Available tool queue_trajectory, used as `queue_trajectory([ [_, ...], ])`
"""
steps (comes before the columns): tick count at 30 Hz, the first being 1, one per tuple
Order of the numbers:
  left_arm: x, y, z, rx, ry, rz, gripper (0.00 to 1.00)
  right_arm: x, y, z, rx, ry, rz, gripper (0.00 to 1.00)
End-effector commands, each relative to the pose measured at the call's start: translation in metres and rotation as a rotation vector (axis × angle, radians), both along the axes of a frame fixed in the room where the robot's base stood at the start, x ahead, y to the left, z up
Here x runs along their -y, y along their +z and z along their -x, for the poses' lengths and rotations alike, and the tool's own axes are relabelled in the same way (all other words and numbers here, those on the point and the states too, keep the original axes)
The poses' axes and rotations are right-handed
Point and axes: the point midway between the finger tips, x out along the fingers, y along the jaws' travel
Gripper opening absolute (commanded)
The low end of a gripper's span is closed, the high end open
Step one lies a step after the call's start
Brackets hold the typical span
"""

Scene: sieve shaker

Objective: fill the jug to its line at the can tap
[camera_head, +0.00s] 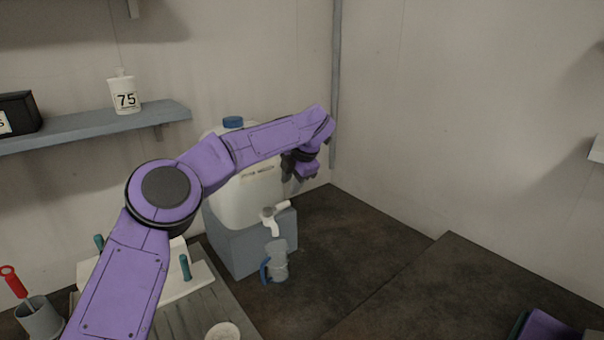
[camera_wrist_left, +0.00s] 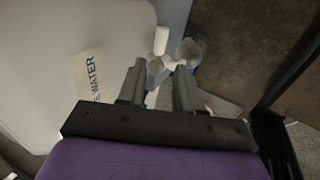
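The white water can (camera_head: 240,205) with a blue cap stands on a grey-blue block at the back. Its white tap (camera_head: 270,220) points down at the front; it also shows in the left wrist view (camera_wrist_left: 160,42). The clear jug (camera_head: 279,262) with a blue handle stands upright on the bench below the tap. In the left wrist view the jug (camera_wrist_left: 190,50) shows beyond the fingers. Its line and any water cannot be made out. My left gripper (camera_head: 291,172) is above the tap, in front of the can. In the wrist view it is open (camera_wrist_left: 159,68), apparently empty.
A shelf (camera_head: 80,130) on the left wall holds a white bottle marked 75 (camera_head: 124,95) and a black box (camera_head: 18,114). A white tray with teal handles (camera_head: 188,285) and a grey cup (camera_head: 40,318) stand at lower left. The bench right of the jug is clear.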

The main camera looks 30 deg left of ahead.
Motion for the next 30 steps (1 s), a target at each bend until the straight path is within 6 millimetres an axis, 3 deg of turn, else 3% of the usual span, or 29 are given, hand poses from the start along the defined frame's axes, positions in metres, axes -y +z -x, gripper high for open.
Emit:
queue_trajectory([
  [12,-0.034,-0.075,-0.017,-0.009,-0.001,-0.004,0.35,0.0,0.017,0.0,-0.001,0.0,-0.001,0.43],
  [18,-0.04,-0.09,-0.02,-0.004,-0.002,-0.004,0.35,0.0,0.02,0.0,0.0,0.0,0.0,0.43],
  [25,-0.04,-0.091,-0.02,-0.003,-0.003,-0.005,0.35,0.0,0.019,0.0,-0.001,0.0,-0.001,0.43],
  [28,-0.04,-0.091,-0.02,-0.003,-0.003,-0.005,0.02,0.0,0.019,0.0,-0.001,0.0,-0.001,0.43],
  [30,-0.039,-0.091,-0.021,-0.004,-0.004,-0.005,0.0,0.0,0.019,0.0,-0.001,0.0,-0.001,0.43],
])
